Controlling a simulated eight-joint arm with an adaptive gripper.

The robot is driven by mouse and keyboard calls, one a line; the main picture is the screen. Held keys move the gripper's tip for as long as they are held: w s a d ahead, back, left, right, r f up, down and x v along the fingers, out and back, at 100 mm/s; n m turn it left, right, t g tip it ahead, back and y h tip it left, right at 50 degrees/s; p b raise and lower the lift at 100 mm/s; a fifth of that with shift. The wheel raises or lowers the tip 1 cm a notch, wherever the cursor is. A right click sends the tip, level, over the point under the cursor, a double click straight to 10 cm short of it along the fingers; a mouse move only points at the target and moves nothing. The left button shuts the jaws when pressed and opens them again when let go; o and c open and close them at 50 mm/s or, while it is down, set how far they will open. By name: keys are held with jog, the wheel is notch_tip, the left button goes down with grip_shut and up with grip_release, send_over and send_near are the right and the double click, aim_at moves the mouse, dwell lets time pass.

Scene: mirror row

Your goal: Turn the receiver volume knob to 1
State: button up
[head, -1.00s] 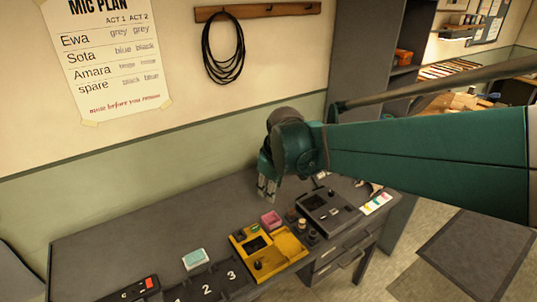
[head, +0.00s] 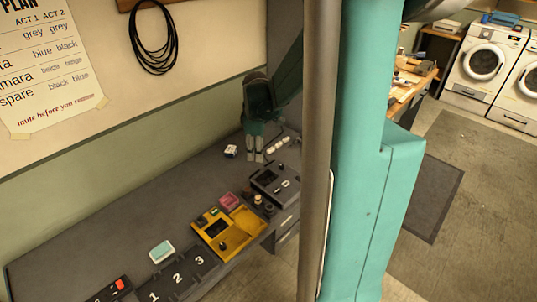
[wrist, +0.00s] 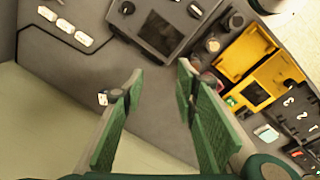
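A dark grey box with a screen and knobs (head: 275,184) stands on the desk by the right end; it looks like the receiver, but I read no label. It also shows in the wrist view (wrist: 158,35), with a dark round knob (wrist: 127,8) at its upper left and another control (wrist: 195,11) at its right. The knob markings are too small to read. My gripper (head: 255,156) is above the desk just behind this box. In the wrist view my gripper (wrist: 160,68) is open and empty, its green-padded fingers apart and short of the box.
A yellow case (head: 245,228) with a dark knob, a pink block (head: 229,200) and small round knobs (head: 264,206) sit beside the grey box. A strip of white pieces (wrist: 65,27) lies on its other side. A small white-and-dark item (head: 231,151) lies near my gripper. A numbered black tray (head: 178,275) is further left.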

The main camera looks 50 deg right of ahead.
jog(key=n+g+p, duration=0.1)
jog(key=n+p, duration=0.1)
jog(key=p, duration=0.2)
send_over(282, 165)
jog(key=shift+y, duration=0.4)
notch_tip(282, 165, down, 6)
jog(key=shift+s+a+f, duration=0.1)
jog(key=shift+a, duration=0.05)
jog(key=shift+f, duration=0.1)
jog(key=shift+f+b, duration=0.4)
jog(key=shift+f, duration=3.4)
jog(key=shift+c, duration=0.5)
jog(key=c, duration=0.8)
